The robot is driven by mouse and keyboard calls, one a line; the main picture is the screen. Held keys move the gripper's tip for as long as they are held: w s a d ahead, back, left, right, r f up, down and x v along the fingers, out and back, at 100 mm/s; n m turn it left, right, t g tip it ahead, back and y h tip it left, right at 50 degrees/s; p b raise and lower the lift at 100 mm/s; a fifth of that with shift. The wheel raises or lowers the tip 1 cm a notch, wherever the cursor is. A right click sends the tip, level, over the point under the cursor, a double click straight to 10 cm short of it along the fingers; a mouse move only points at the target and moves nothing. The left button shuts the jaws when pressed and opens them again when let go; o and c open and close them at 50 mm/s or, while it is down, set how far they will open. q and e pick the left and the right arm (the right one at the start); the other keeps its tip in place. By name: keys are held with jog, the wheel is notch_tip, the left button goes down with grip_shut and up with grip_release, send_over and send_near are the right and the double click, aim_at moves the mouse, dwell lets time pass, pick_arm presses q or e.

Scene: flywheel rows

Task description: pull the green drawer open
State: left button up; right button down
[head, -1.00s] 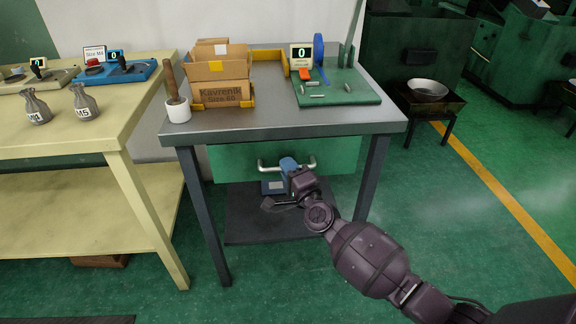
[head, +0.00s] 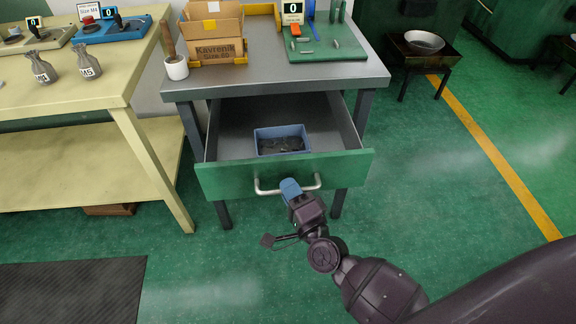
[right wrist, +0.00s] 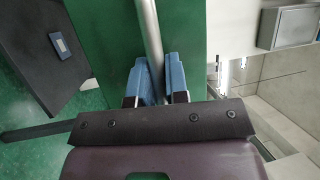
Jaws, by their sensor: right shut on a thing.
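The green drawer (head: 285,174) stands well open under the grey workbench, its inside showing. Its metal bar handle (head: 264,189) runs across the green front. A blue bin (head: 282,140) with dark small contents sits inside the drawer. My right gripper (head: 290,187) is at the middle of the handle, shut on it. In the right wrist view the blue fingertips (right wrist: 158,80) are on both sides of the bar handle (right wrist: 150,35), with the green drawer front (right wrist: 110,40) behind it. My left gripper is not in view.
The grey workbench (head: 270,82) carries cardboard boxes (head: 213,30), a green board (head: 325,45) and a white cup (head: 177,69). A yellow table (head: 90,85) with two grey bags stands at the left. A dark mat (head: 70,290) lies front left. Floor before the drawer is otherwise clear.

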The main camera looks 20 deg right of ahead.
jog(key=shift+s+a, duration=0.2)
jog(key=shift+s, duration=0.5)
jog(key=shift+s+a, duration=0.2)
jog(key=shift+s, duration=0.45)
jog(key=shift+s+a, duration=0.2)
jog(key=shift+s, duration=0.5)
jog(key=c, duration=1.1)
grip_release()
jog(key=shift+c, duration=0.2)
jog(key=v, duration=1)
jog(key=shift+s, duration=0.4)
jog(key=shift+f, duration=0.1)
